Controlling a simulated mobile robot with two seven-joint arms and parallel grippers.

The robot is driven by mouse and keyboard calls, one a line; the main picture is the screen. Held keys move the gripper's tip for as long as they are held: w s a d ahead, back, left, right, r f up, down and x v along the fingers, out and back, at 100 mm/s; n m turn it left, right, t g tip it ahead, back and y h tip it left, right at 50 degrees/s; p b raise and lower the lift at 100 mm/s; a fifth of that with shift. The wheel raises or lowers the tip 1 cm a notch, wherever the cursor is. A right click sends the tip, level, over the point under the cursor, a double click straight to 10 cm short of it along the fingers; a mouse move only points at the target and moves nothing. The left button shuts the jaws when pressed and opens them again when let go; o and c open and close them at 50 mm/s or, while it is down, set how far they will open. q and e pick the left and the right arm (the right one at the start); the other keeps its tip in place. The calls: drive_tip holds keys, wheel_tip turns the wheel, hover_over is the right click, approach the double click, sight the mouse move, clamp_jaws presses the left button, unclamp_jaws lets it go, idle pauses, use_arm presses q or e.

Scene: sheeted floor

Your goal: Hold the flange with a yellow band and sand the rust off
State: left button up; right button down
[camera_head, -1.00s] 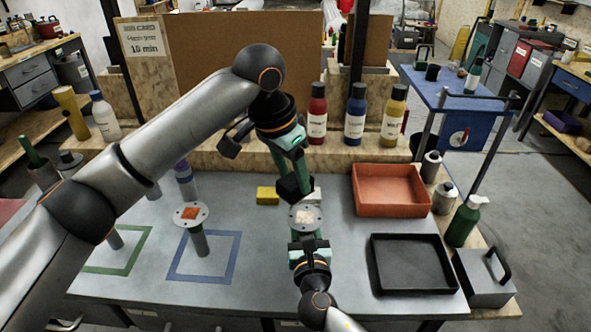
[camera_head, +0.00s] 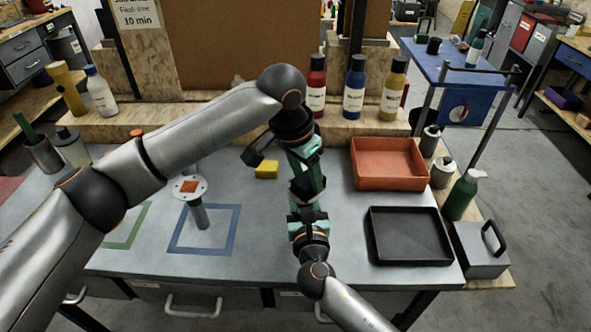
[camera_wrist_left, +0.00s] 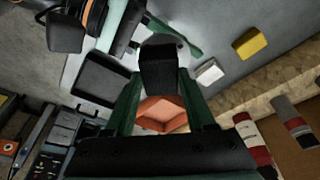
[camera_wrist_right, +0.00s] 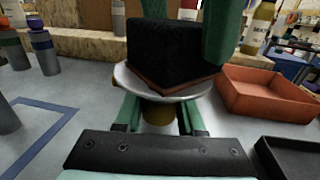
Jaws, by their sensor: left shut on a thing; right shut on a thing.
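My left gripper (camera_head: 306,176) is shut on a black sanding block, which shows best in the right wrist view (camera_wrist_right: 172,50) and also in the left wrist view (camera_wrist_left: 160,68). The block has a brown underside and lies on top of a grey flange disc (camera_wrist_right: 128,78), covering most of its face. My right gripper (camera_head: 308,218) is shut on this flange's neck below the disc, where a yellow band (camera_wrist_right: 157,112) shows. Any rust under the block is hidden. A second flange (camera_head: 189,188) with an orange-red patch stands upright in the blue square.
An orange tray (camera_head: 388,184) and a black tray (camera_head: 408,258) lie on the right of the bench. A yellow block (camera_head: 266,170) lies behind the grippers. Several bottles stand on the back ledge. The green-outlined square (camera_head: 128,238) shows at left.

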sight(291, 190)
use_arm(q)
drive_tip(key=shift+s+d, duration=0.1)
drive_tip(key=shift+d, duration=0.45)
drive_tip(key=shift+w+a, duration=0.2)
drive_tip(key=shift+a, duration=1.9)
drive_tip(key=shift+d+r, duration=0.1)
drive_tip(key=shift+r, duration=3.95)
drive_tip(key=shift+f, duration=0.15)
